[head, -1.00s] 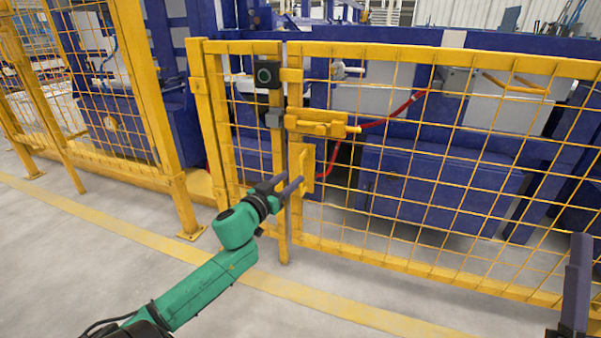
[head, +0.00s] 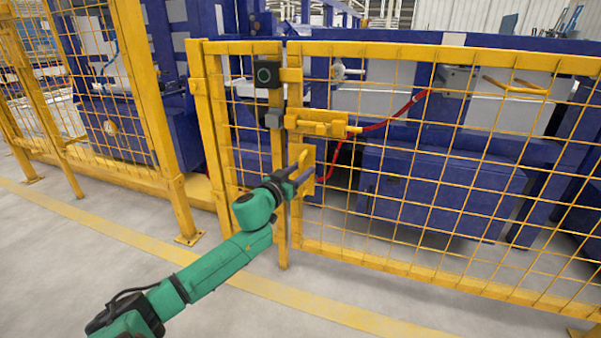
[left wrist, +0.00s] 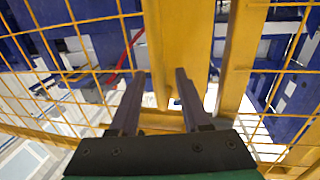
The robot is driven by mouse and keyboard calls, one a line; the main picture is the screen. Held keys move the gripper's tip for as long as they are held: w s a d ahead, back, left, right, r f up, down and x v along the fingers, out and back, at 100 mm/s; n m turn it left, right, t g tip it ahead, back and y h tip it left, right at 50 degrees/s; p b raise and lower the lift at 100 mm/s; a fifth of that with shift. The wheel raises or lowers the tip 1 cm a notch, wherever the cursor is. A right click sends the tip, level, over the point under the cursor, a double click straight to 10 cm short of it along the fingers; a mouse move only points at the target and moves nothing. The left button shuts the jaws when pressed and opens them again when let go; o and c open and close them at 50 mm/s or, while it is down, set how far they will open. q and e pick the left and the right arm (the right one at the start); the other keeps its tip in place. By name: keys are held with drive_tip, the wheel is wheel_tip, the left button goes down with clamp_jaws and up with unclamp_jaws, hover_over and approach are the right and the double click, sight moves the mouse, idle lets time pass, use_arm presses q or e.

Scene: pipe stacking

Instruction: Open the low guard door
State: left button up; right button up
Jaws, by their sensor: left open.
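The low guard door (head: 430,150) is a yellow mesh gate, and it looks shut against the yellow post beside it. A yellow slide latch (head: 320,123) sits near the door's upper left corner. Below it is a yellow handle on a plate (head: 308,158). My left gripper (head: 304,178) is at this handle, its dark fingers pointing at the plate. In the left wrist view the two fingers (left wrist: 158,85) are spread apart, with a yellow plate (left wrist: 180,40) just ahead. I cannot tell whether they touch it. My right gripper is out of view.
The grey floor (head: 90,260) in front is clear, crossed by a yellow line.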

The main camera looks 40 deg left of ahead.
use_arm(q)
clamp_jaws()
idle(1.4)
